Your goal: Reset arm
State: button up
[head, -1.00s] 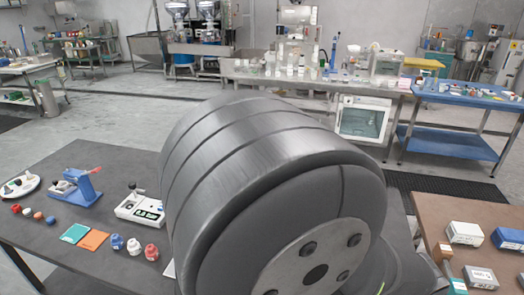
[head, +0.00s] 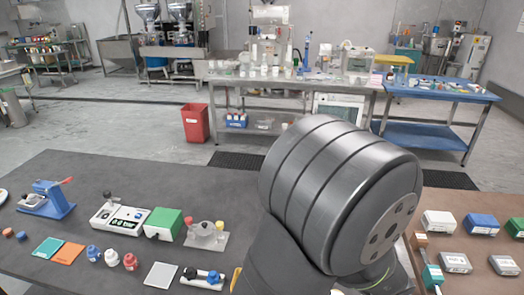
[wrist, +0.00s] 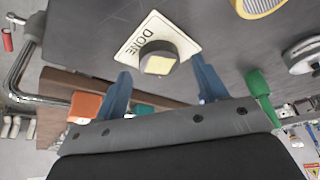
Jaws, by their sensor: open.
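My gripper (wrist: 162,88) shows in the wrist view as two blue fingers spread wide apart. It is open, with nothing held between them. Past the fingertips, a cream plate marked DONE (wrist: 133,42) with a dark, yellow-topped button (wrist: 158,63) lies on the dark table. In the head view my own arm's dark grey links fill the right of centre, and the gripper is out of sight. A blue device with a red-tipped handle (head: 48,199) stands at the left of the dark table (head: 100,170). I cannot tell which device is the bean grinder.
A white panel device (head: 120,216), a green box (head: 163,224) and a grey device with red and yellow knobs (head: 206,235) stand along the dark table. Small red and blue pieces (head: 111,257) lie in front. A brown table (head: 440,205) with several boxes is at right.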

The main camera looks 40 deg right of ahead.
dwell(0.4)
jog(key=shift+f, duration=0.65)
jog(key=shift+a+r, duration=0.1)
jog(key=shift+r, duration=0.25)
jog(key=w+v, duration=0.1)
jog(key=v, duration=1.1)
jog(key=x, duration=0.8)
jog(key=s+x, duration=0.1)
jog(key=x, duration=0.3)
jog(key=shift+f, duration=0.45)
jog(key=r, duration=0.2)
jog(key=s+r, duration=0.1)
jog(key=r, duration=0.2)
jog(key=shift+a, duration=0.15)
jog(key=s+a+r, duration=0.5)
jog(key=s+r, duration=0.1)
jog(key=s, duration=0.3)
jog(key=w+n+t, duration=0.1)
jog(key=w+n, duration=0.3)
jog(key=w, duration=2.1)
jog(key=shift+w+d+t+y, duration=0.2)
jog(key=shift+d+t+y, duration=0.05)
jog(key=shift+t+y, duration=0.15)
